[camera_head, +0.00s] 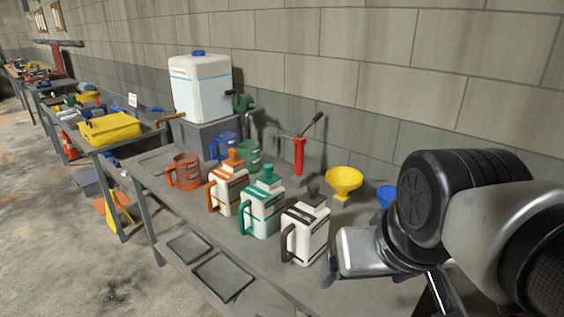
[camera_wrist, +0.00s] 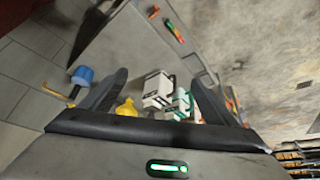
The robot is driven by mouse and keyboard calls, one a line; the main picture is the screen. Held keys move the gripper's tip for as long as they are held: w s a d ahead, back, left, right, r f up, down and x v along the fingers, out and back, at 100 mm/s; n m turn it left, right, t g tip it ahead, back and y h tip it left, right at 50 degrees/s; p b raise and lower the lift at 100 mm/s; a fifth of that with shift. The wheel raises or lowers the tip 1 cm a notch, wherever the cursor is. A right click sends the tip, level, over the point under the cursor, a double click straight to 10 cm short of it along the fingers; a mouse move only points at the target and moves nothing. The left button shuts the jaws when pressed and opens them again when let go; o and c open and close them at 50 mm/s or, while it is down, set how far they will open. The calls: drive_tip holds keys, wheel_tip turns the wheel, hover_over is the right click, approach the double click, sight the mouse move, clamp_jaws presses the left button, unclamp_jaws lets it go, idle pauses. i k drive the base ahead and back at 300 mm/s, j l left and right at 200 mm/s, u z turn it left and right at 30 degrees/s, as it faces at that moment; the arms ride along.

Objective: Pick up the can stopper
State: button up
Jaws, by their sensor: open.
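Three white jug-like cans stand in a row on the grey bench. One has an orange stopper (camera_head: 234,158), one a green stopper (camera_head: 266,174), and the nearest, with a dark handle, a dark grey stopper (camera_head: 314,192). Each stopper sits on top of its can. My gripper (camera_wrist: 160,78) is open and empty. In the head view it is right of the dark-handled can (camera_head: 308,234), apart from the stoppers. In the wrist view a white can (camera_wrist: 157,88) shows between the fingers, with a green-trimmed can (camera_wrist: 183,101) beside it. The dark stopper is not clear there.
A yellow funnel (camera_head: 343,181) and a red hand pump (camera_head: 299,155) stand behind the cans. Red (camera_head: 185,171), blue and green jugs are farther left. A large white container (camera_head: 200,88) stands at the back. Two shallow trays (camera_head: 223,277) lie at the front edge.

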sight(311, 199)
drive_tip(key=i+j+z, duration=0.1)
drive_tip(key=z, duration=0.8)
drive_tip(key=j+z, duration=0.5)
drive_tip(key=j, duration=0.5)
drive_tip(key=i+j, duration=0.1)
drive_tip(key=j, duration=1.25)
drive_tip(key=z, duration=0.05)
